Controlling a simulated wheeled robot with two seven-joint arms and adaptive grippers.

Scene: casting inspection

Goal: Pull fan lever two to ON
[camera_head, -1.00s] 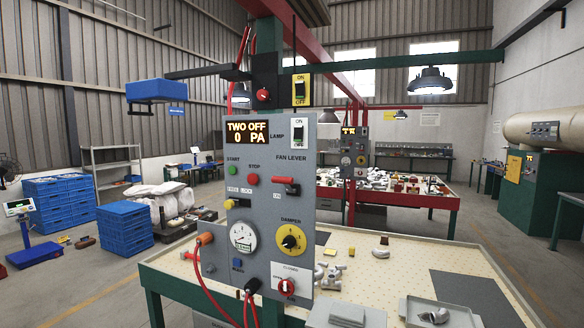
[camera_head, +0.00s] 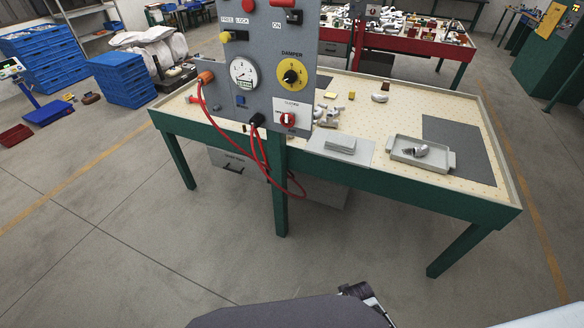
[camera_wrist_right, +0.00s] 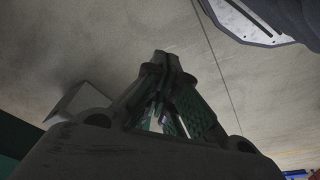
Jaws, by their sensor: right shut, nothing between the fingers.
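The red fan lever (camera_head: 283,3) shows only partly at that edge, above the ON label (camera_head: 277,27). The display and the upper panel are out of view. My right gripper (camera_wrist_right: 160,58) is shut and empty in the right wrist view, over bare floor and well away from the lever. A dark part of my arm shows at the bottom of the head view. My left gripper is not visible.
The green-legged table (camera_head: 400,110) carries a tray (camera_head: 440,157) with a metal part, a dark mat (camera_head: 470,135) and castings. Red hoses (camera_head: 255,160) hang from the panel past the table's front edge. The floor before the table is clear. Blue crates (camera_head: 122,78) stand left.

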